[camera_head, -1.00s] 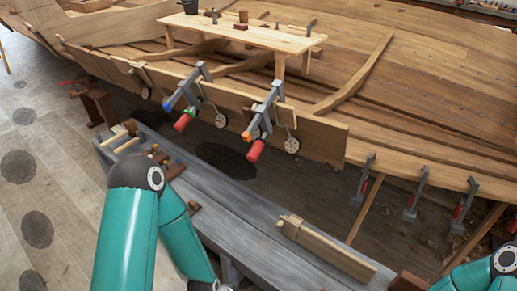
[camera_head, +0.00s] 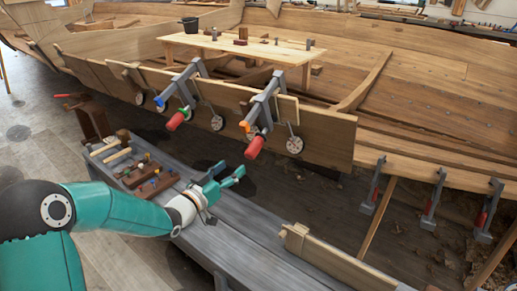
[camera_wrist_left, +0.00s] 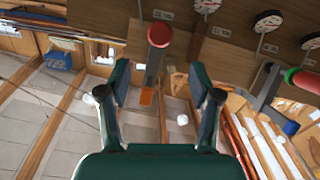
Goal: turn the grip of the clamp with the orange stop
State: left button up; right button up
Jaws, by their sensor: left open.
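The clamp with the orange stop (camera_head: 245,126) is the right one of two grey clamps on the hull's plank edge. Its red grip (camera_head: 254,147) hangs at the lower end. In the left wrist view the red grip (camera_wrist_left: 159,36) lies ahead, beyond the fingertips, with the orange stop (camera_wrist_left: 146,97) below it. My left gripper (camera_head: 228,176) is open and empty, below and left of the grip in the head view and apart from it. It also shows in the left wrist view (camera_wrist_left: 160,76). My right gripper is out of view.
The other clamp has a blue stop (camera_head: 163,103) and red grip (camera_head: 175,121). Round pale discs (camera_head: 294,145) hang beside the clamps. A grey bench (camera_head: 245,250) below bears a tool tray and a wooden piece (camera_head: 330,255). Several more clamps hang at right.

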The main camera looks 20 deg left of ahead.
aim_at(258, 146)
pick_arm(q)
jog(key=p+x, duration=0.1)
jog(key=x, duration=1.3)
jog(key=shift+w+d+f+p, duration=0.1)
jog(key=shift+w+p, duration=0.15)
jog(key=shift+p, duration=0.1)
